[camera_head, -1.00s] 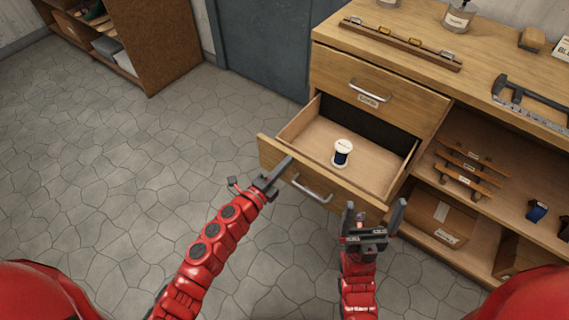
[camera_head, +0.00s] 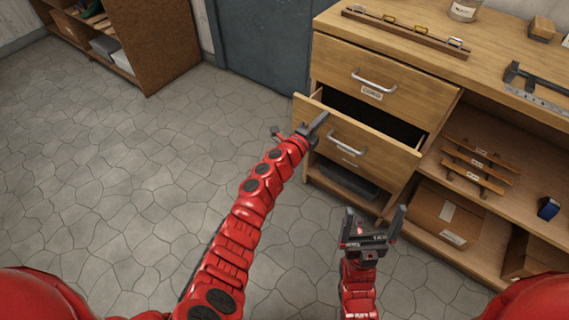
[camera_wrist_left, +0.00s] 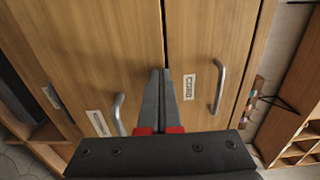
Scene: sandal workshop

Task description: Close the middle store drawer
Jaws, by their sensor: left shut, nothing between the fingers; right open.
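In the left wrist view the shut fingers (camera_wrist_left: 164,85) point at the seam beside the drawer front. My right gripper (camera_head: 375,222) is open and empty, in front of the cabinet, apart from the drawer.
A labelled upper drawer (camera_head: 378,80) above is shut. Open shelves to the right hold a cardboard box (camera_head: 436,213) and a small rack (camera_head: 476,166). The workbench top (camera_head: 490,68) carries tools. The stone floor (camera_head: 110,190) at left is clear.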

